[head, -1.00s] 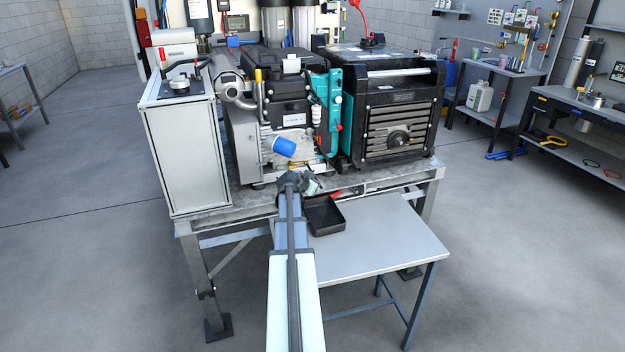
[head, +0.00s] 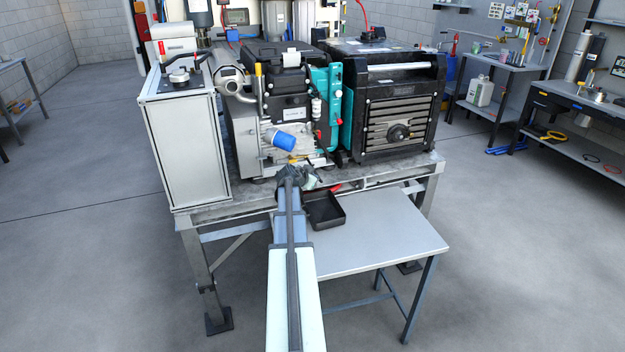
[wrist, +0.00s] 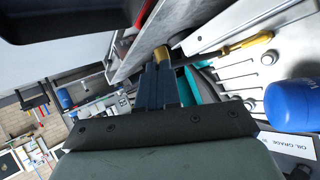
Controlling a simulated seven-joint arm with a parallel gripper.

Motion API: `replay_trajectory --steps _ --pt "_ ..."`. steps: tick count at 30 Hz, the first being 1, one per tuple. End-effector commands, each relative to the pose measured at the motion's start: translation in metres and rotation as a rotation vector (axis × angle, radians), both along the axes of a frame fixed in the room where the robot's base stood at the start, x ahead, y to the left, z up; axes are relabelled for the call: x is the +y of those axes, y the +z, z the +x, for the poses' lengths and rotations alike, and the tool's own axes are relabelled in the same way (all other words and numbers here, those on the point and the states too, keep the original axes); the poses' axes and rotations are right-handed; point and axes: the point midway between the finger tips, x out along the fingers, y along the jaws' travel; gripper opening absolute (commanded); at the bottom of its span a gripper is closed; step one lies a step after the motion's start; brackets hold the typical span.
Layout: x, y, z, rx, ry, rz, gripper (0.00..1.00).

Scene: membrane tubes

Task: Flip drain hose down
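In the wrist view, my gripper (wrist: 160,82) has its two dark fingers close together. A short brass-coloured end (wrist: 162,52) shows right at the fingertips; I cannot tell whether it is touched. Close to its right, a thin dark stem with a yellow end (wrist: 248,42) slants up along the ribbed metal housing. I cannot tell which of these is the drain hose. In the head view, my gripper (head: 297,178) is low at the engine's front, mostly hidden by my arm. A small yellow piece (head: 293,160) shows just above it.
A blue oil filter (head: 290,140) sticks out above the gripper and shows at the right in the wrist view (wrist: 295,103). A black tray (head: 325,210) lies on the low grey table (head: 385,240), just right of my arm. A black generator (head: 392,105) stands right.

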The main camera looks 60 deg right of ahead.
Motion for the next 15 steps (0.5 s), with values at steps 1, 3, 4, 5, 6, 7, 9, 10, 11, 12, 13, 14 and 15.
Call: replay_trajectory --steps 1,3,4,5,6,7,9,10,11,12,13,14,15 --pt "-0.007 0.002 0.003 0.001 0.002 -0.005 0.0" --pt "-0.009 0.004 0.005 0.001 0.002 -0.006 0.0" --pt "-0.01 0.004 0.005 0.001 0.002 -0.006 0.0" --pt "-0.01 0.005 0.006 0.001 0.002 -0.007 0.0" --pt "-0.011 0.005 0.006 0.001 0.003 -0.007 0.0" --pt "-0.011 0.006 0.007 0.001 0.003 -0.007 0.0" --pt "-0.009 0.007 0.007 0.002 0.003 -0.007 0.0" --pt "-0.008 0.007 0.008 0.002 0.003 -0.007 0.0" --pt "-0.007 0.008 0.009 0.002 0.003 -0.007 0.0" --pt "-0.004 0.01 0.011 0.002 0.003 -0.007 0.0" --pt "-0.002 0.012 0.012 0.001 0.004 -0.007 0.0" --pt "0.001 0.014 0.015 0.001 0.004 -0.007 0.0" --pt "0.005 0.017 0.018 0.001 0.005 -0.008 0.0"
